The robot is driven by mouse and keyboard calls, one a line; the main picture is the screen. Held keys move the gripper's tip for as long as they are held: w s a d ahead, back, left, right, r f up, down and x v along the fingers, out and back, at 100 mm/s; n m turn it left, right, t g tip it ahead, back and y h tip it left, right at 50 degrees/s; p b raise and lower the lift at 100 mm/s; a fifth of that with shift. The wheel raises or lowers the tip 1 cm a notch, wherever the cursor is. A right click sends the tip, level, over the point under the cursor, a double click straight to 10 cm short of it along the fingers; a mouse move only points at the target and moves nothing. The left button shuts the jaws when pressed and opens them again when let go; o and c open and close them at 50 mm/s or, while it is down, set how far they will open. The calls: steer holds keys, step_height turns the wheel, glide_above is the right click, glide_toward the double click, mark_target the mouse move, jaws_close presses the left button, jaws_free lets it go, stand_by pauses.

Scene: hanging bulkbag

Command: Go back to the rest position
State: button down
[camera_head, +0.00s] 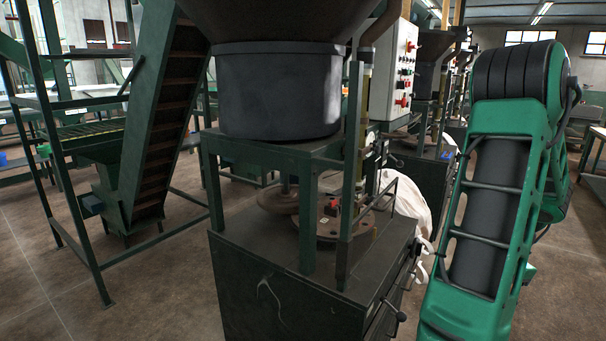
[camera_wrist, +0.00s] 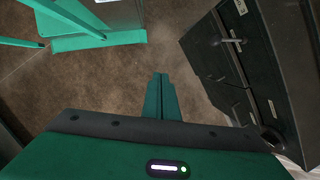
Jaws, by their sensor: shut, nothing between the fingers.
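My gripper (camera_wrist: 160,92) shows in the wrist view, its two green fingers pressed together and empty, above the brown tiled floor. In the head view my green arm stands folded at the right, and the gripper itself cannot be made out there. A white bulk bag (camera_head: 412,208) shows partly behind the dark machine in the head view. Most of the bag is hidden by the machine and my arm.
The dark machine cabinet (camera_head: 285,287) stands close in front, with a large black hopper (camera_head: 280,90) above it and a control panel (camera_head: 397,70) behind. The cabinet (camera_wrist: 240,70) is right of my fingers in the wrist view. Open floor (camera_head: 150,285) lies at left.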

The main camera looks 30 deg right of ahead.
steer(key=w+a+r+n+h, duration=0.1)
steer(key=w+a+r+n, duration=0.25)
steer(key=a, duration=0.35)
steer(key=w+a+r+n, duration=0.3)
steer(key=w+a+r, duration=0.1)
steer(key=a, duration=0.2)
steer(key=s+a+r+n+h, duration=0.1)
steer(key=a+r+n, duration=0.1)
steer(key=a+n, duration=0.2)
steer(key=s+a+r+n, duration=0.2)
steer(key=a+n, duration=0.1)
steer(key=a, duration=0.8)
steer(key=shift+s+r+n+g+h, duration=0.15)
steer(key=shift+s+n+g+h, duration=0.15)
steer(key=shift+n+g+h, duration=0.1)
steer(key=shift+a, duration=0.1)
